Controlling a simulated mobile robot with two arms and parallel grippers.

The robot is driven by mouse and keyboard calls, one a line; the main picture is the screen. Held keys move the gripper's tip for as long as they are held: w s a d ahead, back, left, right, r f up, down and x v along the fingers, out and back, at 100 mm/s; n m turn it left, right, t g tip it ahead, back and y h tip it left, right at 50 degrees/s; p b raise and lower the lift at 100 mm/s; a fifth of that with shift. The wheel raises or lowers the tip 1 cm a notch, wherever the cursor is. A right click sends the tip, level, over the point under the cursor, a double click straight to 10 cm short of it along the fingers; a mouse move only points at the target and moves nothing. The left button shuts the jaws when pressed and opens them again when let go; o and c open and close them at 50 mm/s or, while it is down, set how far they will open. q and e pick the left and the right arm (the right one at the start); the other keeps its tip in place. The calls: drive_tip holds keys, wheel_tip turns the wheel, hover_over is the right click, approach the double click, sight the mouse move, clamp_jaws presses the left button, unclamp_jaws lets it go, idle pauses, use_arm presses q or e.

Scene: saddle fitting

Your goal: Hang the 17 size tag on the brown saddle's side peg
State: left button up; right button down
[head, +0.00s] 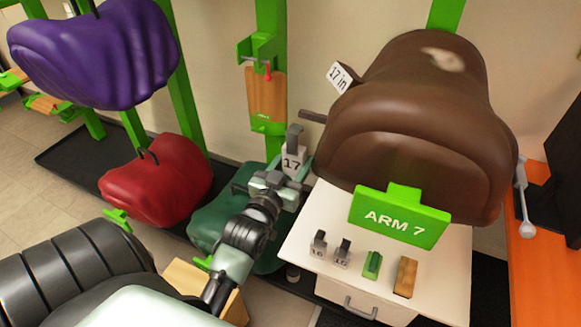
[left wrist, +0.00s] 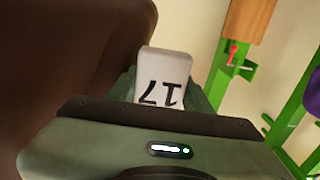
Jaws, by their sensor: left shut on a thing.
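The white 17 tag (head: 291,164), with a grey hooked top, is held upright in my left gripper (head: 277,181). In the left wrist view the tag (left wrist: 163,75) shows upside down, gripped at its base. The brown saddle (head: 420,125) rests on a stand at the right. Its dark side peg (head: 313,117) sticks out to the left. The tag is below and left of the peg, apart from it. The brown saddle (left wrist: 60,60) fills the left of the left wrist view; the peg cannot be made out there. My right gripper is not in view.
A "17 in" card (head: 339,77) sits at the saddle's upper left. A green ARM 7 sign (head: 399,216) stands before it. A white cabinet (head: 335,275) below bears two more tags (head: 331,247) and small blocks. A green saddle (head: 215,222) lies below my left gripper.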

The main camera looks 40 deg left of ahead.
use_arm(q)
drive_tip(key=f+b+x, duration=0.1)
drive_tip(key=b+x, duration=0.3)
drive_tip(key=x, duration=0.6)
drive_tip(key=shift+w, duration=0.3)
idle(0.4)
drive_tip(key=shift+f, duration=0.15)
drive_tip(key=o, duration=1.5)
drive_tip(key=shift+s+f+b, duration=0.1)
drive_tip(key=shift+b, duration=0.2)
